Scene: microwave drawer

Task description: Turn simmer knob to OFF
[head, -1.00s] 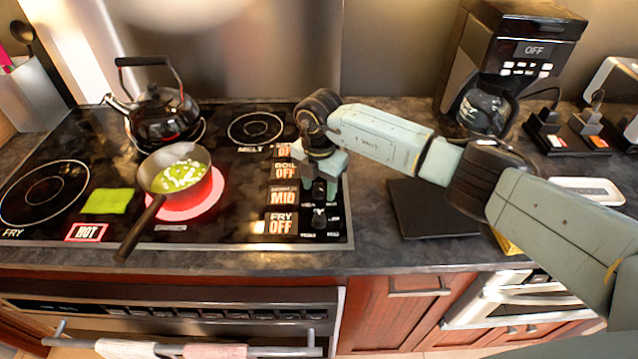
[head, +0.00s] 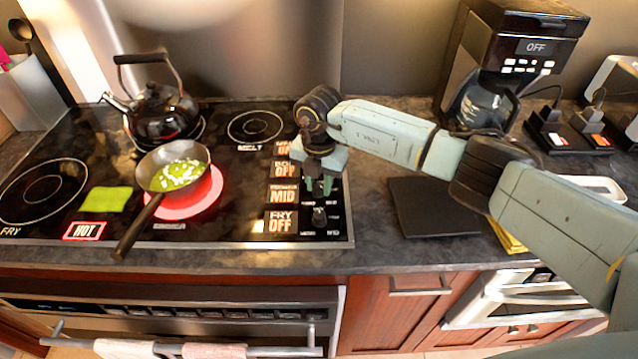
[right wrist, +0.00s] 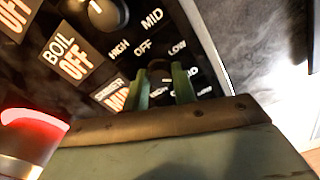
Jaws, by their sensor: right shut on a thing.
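The simmer readout (head: 283,194) on the stove reads MID. My right gripper (head: 320,187) reaches down over the knob column beside that readout. In the right wrist view its two green fingers stand on either side of the dark simmer knob (right wrist: 160,66) and are shut on it. Markings HIGH, MID, OFF and LOW show nearby in that view. The knob's pointer is hidden, and in the head view the gripper covers most of the knob. My left gripper is not in view.
The fry knob (head: 319,216) stands just in front of my gripper; its readout says OFF. A pan (head: 196,157) with green contents sits on a glowing red burner (head: 196,203). A black kettle (head: 160,118) stands behind it. A dark board (head: 425,215) lies right of the stove.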

